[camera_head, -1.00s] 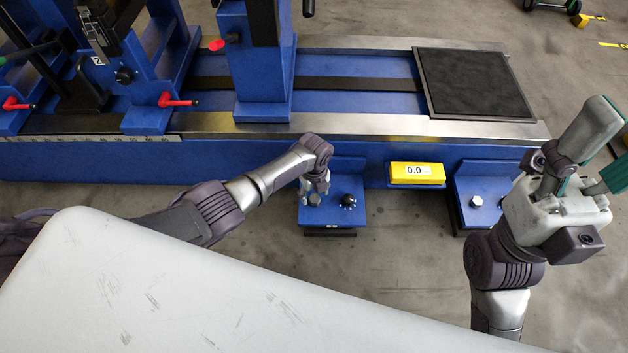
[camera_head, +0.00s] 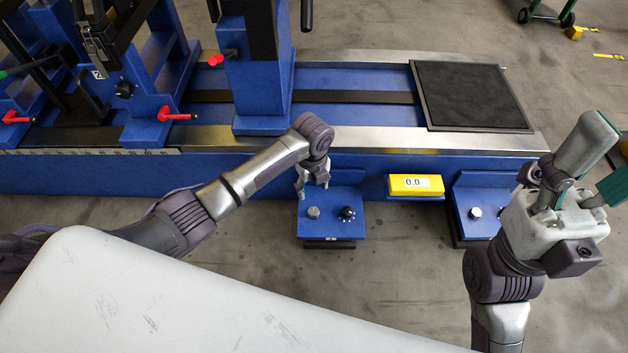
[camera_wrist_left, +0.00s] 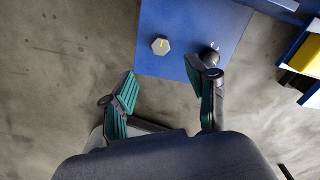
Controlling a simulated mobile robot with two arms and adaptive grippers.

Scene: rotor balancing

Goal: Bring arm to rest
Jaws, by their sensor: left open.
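My left arm reaches in from the left in the head view. Its gripper (camera_head: 313,186) points down above a blue control bracket (camera_head: 330,230) with a silver hex knob (camera_head: 313,212) and a black knob (camera_head: 347,213). In the left wrist view the two green-padded fingers (camera_wrist_left: 162,72) are spread, with nothing between them. The silver knob (camera_wrist_left: 160,46) lies ahead of the gap, and the black knob (camera_wrist_left: 208,58) shows beside the right finger. My right gripper (camera_head: 603,160) is raised at the right, its fingers apart and empty.
The blue machine bed (camera_head: 350,170) runs behind the bracket, with a post (camera_head: 258,90) and a black pad (camera_head: 470,95) on it. A yellow display (camera_head: 416,185) reading 0.0 and a second bracket (camera_head: 478,190) stand to the right. A pale surface (camera_head: 190,300) fills the foreground.

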